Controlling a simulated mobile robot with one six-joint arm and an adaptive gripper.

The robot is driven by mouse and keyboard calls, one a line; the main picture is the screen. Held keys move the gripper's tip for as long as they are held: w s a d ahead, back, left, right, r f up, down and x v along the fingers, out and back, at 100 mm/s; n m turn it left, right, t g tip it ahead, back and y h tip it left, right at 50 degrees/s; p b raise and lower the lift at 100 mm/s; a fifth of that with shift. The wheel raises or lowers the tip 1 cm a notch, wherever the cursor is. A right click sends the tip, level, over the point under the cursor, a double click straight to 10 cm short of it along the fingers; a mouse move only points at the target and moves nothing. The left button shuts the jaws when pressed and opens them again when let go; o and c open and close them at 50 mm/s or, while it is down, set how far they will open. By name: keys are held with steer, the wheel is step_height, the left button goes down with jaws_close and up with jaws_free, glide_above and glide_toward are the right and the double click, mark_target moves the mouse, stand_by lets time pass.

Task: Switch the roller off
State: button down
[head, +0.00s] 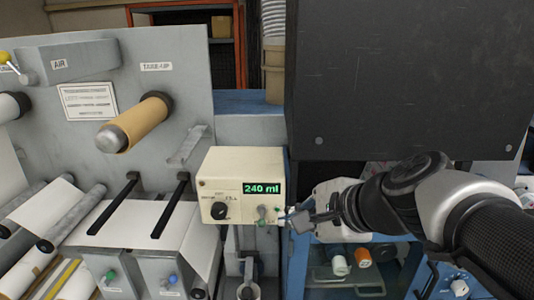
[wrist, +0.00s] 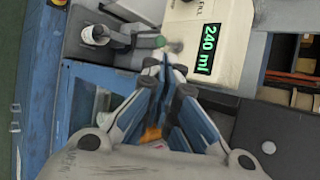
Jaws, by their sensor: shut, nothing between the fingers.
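The take-up roller (head: 140,122), with a brown core, sticks out from the grey panel at the upper left. My gripper (head: 288,218) is shut and empty at the box's lower right corner. Its fingertips (wrist: 164,66) are close to the green-tipped lever; I cannot tell whether they touch it. Which control belongs to the roller is unclear.
A large dark panel (head: 400,80) stands at the right above my arm. A blue-framed cart with small containers (head: 340,265) is below.

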steer(key=v, duration=0.7)
steer(key=s+d+f+n+g+h+b, duration=0.1)
steer(key=s+f+n, duration=0.5)
steer(key=f, duration=0.6)
steer(key=s+d+f+n+g+h+b, duration=0.2)
steer(key=s+d+f+n+h+b, duration=0.1)
steer(key=s+f+n+b, duration=0.3)
step_height(320, 180, down, 6)
steer(key=n+h+b, duration=0.1)
steer(key=n+b, duration=0.1)
steer(key=n, duration=0.2)
steer(key=shift+s+d+g+h, duration=0.2)
steer(key=shift+s+g+h, duration=0.1)
steer(key=shift+s+h, duration=0.1)
